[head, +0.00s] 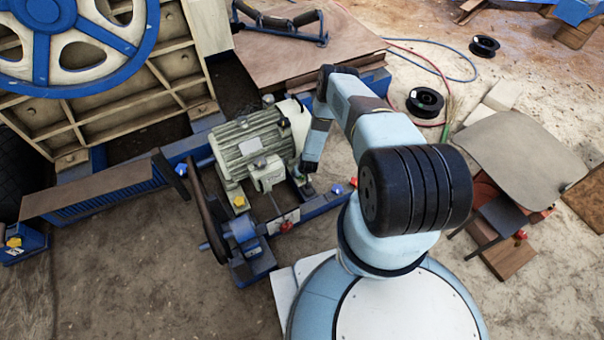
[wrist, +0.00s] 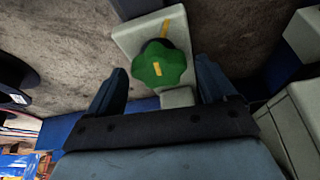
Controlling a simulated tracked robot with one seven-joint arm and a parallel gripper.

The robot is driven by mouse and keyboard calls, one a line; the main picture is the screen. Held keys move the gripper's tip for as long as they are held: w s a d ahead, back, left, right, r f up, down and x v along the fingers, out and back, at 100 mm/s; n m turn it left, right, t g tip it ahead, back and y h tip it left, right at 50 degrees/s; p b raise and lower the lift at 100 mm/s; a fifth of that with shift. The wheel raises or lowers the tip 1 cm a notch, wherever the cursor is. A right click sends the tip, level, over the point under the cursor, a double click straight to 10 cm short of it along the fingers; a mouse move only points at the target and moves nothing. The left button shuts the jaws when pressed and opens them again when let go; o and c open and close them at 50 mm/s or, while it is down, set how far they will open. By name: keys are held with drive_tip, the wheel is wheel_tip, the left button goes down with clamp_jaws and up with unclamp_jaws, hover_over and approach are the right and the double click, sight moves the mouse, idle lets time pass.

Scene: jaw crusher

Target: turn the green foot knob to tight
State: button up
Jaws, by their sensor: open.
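The green foot knob (wrist: 162,66) is a lobed knob with a short yellow mark on its face. It sits on a pale foot plate (wrist: 130,40) that has a yellow stripe just above the knob in the wrist view. The knob's mark points roughly up toward that stripe. My gripper (wrist: 160,70) is open, with one finger on each side of the knob and visible gaps to it. In the head view my gripper (head: 308,172) points down at the right end of the grey-green motor (head: 250,140); I cannot make out the knob clearly there.
A yellow knob (head: 239,202), a red knob (head: 286,226) and a blue knob (head: 337,188) stand around the motor on the blue frame (head: 322,205). A black spool (head: 425,102) lies on the floor to the right.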

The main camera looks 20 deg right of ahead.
drive_tip(key=c, duration=1.1)
drive_tip(key=shift+o, duration=0.2)
drive_tip(key=shift+a+m+h, duration=0.1)
drive_tip(key=shift+m+h, duration=0.7)
drive_tip(key=shift+m, duration=1.4)
drive_tip(key=o, duration=1.1)
drive_tip(key=shift+c, duration=0.2)
